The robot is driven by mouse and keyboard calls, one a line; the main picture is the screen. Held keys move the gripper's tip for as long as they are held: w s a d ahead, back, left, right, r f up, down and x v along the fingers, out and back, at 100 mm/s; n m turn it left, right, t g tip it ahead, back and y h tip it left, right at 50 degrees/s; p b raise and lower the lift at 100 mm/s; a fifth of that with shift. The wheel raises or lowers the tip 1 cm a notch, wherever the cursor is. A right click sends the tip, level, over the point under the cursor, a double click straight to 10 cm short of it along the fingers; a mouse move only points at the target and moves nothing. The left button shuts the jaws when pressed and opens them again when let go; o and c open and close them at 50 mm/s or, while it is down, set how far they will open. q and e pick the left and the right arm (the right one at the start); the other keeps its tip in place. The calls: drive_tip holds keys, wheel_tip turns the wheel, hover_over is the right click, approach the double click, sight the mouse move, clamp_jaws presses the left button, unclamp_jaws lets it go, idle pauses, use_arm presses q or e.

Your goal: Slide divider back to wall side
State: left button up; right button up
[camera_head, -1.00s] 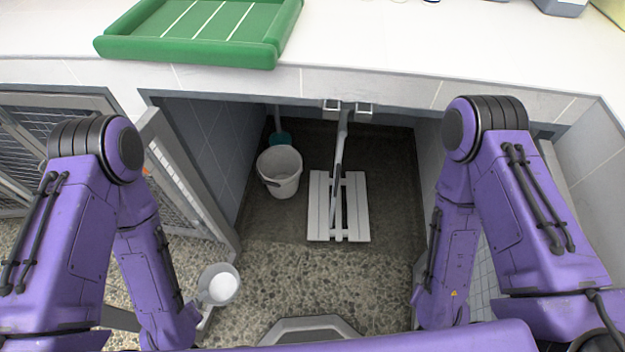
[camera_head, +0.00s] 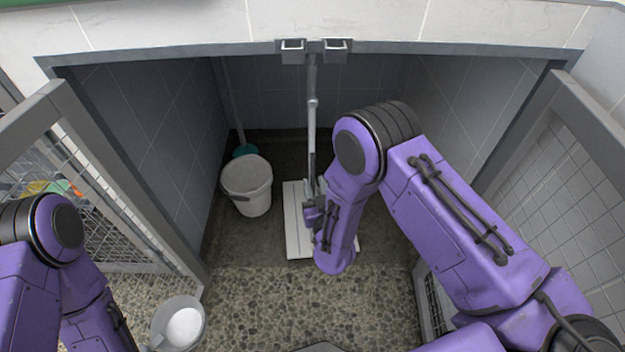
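The divider (camera_head: 312,120) is a thin grey panel seen almost edge-on. It stands near the middle of the kennel opening, below two square metal brackets (camera_head: 314,46) on the top frame. My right gripper (camera_head: 312,192) is inside the kennel at the divider's near edge, low down. Its fingers overlap that edge in the picture; whether they are closed on it or only beside it, I cannot tell. My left arm is at the lower left, and its gripper is out of view.
A white slatted board (camera_head: 296,225) lies on the floor below the divider, partly behind my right arm. A white bucket (camera_head: 248,188) and a teal-headed tool (camera_head: 245,150) stand to the left. Mesh doors stand open both sides.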

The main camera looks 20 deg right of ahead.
sight(313, 178)
use_arm(q)
drive_tip(key=shift+f, duration=0.25)
use_arm(e)
drive_tip(key=shift+w+d, duration=0.2)
drive_tip(key=shift+w, duration=1.6)
